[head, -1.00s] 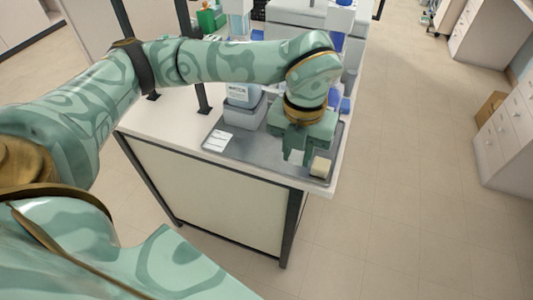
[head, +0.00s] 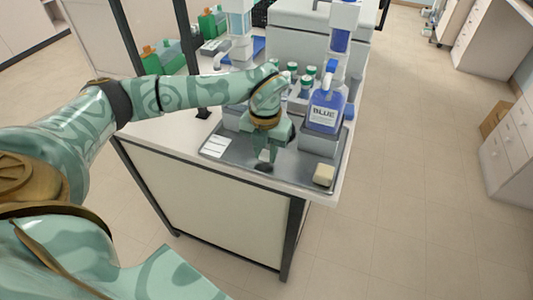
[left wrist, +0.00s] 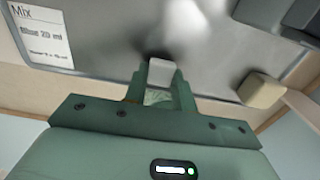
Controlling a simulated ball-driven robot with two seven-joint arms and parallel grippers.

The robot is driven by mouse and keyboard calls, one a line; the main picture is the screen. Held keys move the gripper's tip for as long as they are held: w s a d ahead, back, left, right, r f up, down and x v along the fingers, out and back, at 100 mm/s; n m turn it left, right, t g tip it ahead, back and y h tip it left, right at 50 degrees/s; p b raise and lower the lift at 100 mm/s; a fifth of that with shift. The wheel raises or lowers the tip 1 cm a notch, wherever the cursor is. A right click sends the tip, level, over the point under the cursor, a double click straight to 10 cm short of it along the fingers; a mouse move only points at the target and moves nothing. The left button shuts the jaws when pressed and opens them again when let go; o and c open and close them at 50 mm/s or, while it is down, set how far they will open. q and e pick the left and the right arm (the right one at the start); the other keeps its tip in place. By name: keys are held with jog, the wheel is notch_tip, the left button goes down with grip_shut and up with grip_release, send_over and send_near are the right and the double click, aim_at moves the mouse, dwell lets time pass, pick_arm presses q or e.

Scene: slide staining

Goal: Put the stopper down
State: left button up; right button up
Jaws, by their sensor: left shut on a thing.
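My left gripper (head: 265,160) points down over the grey tray (head: 225,165) at the corner of the bench. It is shut on the stopper, which shows as a small pale grey block (left wrist: 162,70) between the fingertips in the left wrist view. In the head view the fingers hide most of it. A dark patch lies on the tray right below the fingertips. The stopper is close to the tray surface; I cannot tell whether it touches. The tray also shows in the left wrist view (left wrist: 110,40). My right gripper is not in view.
A blue bottle labelled BLUE (head: 325,110) stands in a grey holder at the tray's right. A beige block (head: 324,175) sits at the front right corner. A white "Mix" card (head: 217,146) lies at the left. Several green-capped vials (head: 308,82) stand behind.

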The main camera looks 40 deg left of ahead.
aim_at(266, 154)
pick_arm(q)
jog(key=shift+f, duration=0.2)
jog(key=shift+f, duration=0.1)
jog(key=o, duration=0.9)
jog(key=shift+o, duration=0.2)
notch_tip(266, 154, up, 12)
jog(key=p, duration=0.3)
